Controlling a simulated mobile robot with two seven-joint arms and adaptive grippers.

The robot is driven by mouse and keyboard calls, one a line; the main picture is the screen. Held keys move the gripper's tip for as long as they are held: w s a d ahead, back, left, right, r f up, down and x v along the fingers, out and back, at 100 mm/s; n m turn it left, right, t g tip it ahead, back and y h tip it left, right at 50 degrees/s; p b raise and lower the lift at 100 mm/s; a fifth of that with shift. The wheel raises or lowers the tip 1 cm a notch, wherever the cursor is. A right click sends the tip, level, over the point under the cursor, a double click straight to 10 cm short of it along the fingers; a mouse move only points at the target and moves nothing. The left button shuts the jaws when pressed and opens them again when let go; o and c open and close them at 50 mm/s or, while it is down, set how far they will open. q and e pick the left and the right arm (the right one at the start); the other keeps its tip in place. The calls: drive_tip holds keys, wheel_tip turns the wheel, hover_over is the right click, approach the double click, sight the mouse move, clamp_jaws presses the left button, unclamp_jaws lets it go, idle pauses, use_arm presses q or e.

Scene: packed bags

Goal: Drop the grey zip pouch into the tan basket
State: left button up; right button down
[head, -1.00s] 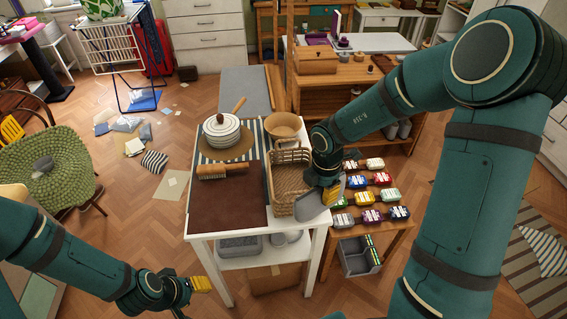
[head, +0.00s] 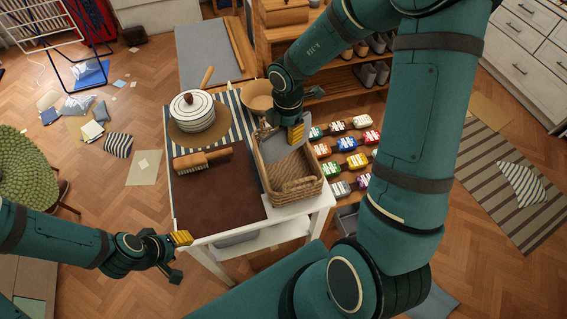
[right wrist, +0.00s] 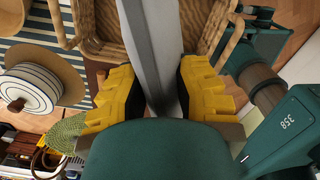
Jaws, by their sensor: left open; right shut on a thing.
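The tan basket (head: 313,190) is a woven rectangular tray at the right edge of the white table. My right gripper (head: 294,134) is over the basket's far part, with yellow fingers shut on the grey zip pouch (head: 270,150). In the right wrist view the pouch (right wrist: 150,45) is seen edge-on between the fingers (right wrist: 160,100), with the basket's wicker (right wrist: 105,20) on both sides behind it. Whether the pouch touches the basket floor, I cannot tell. My left gripper (head: 178,250) is open and empty, off the table's near left corner.
On the table (head: 290,212) are a striped lidded pot (head: 192,115), a brush (head: 202,160) and a tan bowl (head: 257,95) behind the basket. Several coloured packets (head: 357,160) lie on a lower wooden shelf to the right. The brown mat (head: 215,195) has bare room in front.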

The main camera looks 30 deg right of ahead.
wheel_tip(320, 180, down, 3)
drive_tip(key=shift+f+b, duration=0.2)
drive_tip(key=shift+b, duration=1.05)
drive_tip(key=shift+w+f+b, duration=0.1)
drive_tip(key=shift+f+b, duration=0.4)
drive_tip(key=shift+b, duration=0.1)
drive_tip(key=c, duration=0.8)
unclamp_jaws()
drive_tip(key=shift+o, duration=0.2)
drive_tip(key=shift+r, duration=0.15)
wheel_tip(320, 180, up, 12)
drive_tip(key=shift+f, duration=0.1)
